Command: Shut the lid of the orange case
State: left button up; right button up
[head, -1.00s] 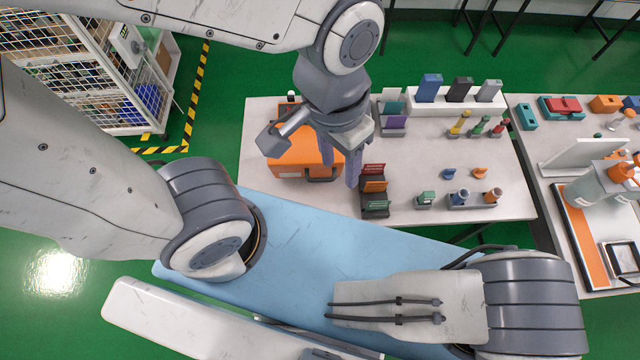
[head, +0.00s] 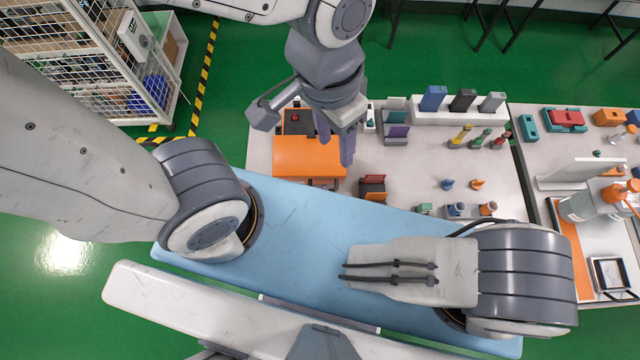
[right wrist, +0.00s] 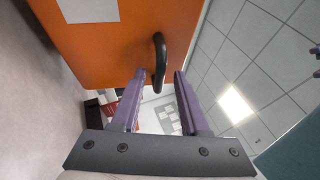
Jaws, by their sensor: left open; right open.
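The orange case stands open at the left end of the table in the head view. Its dark inside (head: 297,121) shows behind the orange lid (head: 305,158), which lies on the side nearer me. The lid panel (right wrist: 115,40) fills the top of the right wrist view, with a black handle (right wrist: 159,60) at its edge. My right gripper (right wrist: 160,75) is open, its purple fingertips on either side of the handle; contact is unclear. In the head view this gripper is hidden. My left gripper (head: 336,145) is open and empty, above the case's right side.
Upright holders (head: 397,130) and a white rack (head: 462,117) stand behind. Small testers (head: 485,209) are on the table's right half. A wire cage (head: 85,65) stands on the floor at left.

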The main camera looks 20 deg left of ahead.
jog(key=shift+a, duration=0.1)
grip_shut()
dwell(1.3)
